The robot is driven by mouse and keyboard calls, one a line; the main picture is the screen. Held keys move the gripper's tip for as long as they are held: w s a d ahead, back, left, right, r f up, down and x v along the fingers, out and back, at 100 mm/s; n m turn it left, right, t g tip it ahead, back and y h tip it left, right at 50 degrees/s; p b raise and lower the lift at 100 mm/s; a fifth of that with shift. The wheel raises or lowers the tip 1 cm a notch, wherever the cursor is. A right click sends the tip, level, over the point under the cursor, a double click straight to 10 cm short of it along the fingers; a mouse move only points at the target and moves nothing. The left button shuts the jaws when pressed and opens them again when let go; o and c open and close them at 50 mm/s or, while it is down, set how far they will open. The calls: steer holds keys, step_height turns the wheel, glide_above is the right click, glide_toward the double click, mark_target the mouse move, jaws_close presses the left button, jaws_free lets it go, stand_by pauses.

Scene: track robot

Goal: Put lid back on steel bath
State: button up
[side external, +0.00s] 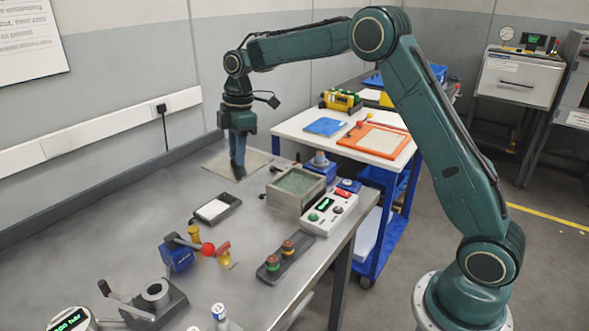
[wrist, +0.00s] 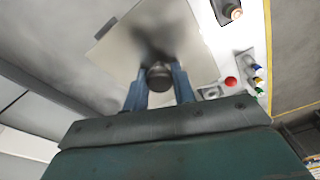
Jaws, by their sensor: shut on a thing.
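The lid (side external: 222,163) is a flat pale square plate at the back of the grey bench, left of the bath. In the wrist view the lid (wrist: 122,55) spreads beyond my fingers, with a dark round knob (wrist: 160,77) between them. My gripper (side external: 238,172) points down and is shut on this knob; it also shows in the wrist view (wrist: 160,92). I cannot tell whether the lid touches the bench. The steel bath (side external: 286,199) is an uncovered square box with greenish contents, to the right of my gripper. I cannot make out the bath in the wrist view.
A white control box (side external: 329,213) stands against the bath's front right. A blue device (side external: 320,167) stands behind it. A black-and-white pad (side external: 216,209) lies in front of my gripper. The bench's right edge is close to the bath; a white-topped cart (side external: 298,125) stands beyond.

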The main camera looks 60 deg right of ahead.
steer(key=s+d+f, duration=0.2)
steer(key=d, duration=0.7)
steer(key=s+d+f, duration=0.2)
steer(key=d+f, duration=0.1)
steer(key=d, duration=0.6)
steer(key=shift+s+d, duration=0.25)
steer(key=shift+f, duration=0.2)
step_height(320, 180, down, 6)
steer(key=shift+f, duration=0.25)
steer(key=shift+f, duration=0.45)
stand_by(2.6)
steer(key=o, duration=1.6)
steer(key=shift+c, duration=0.2)
steer(key=shift+r, duration=0.15)
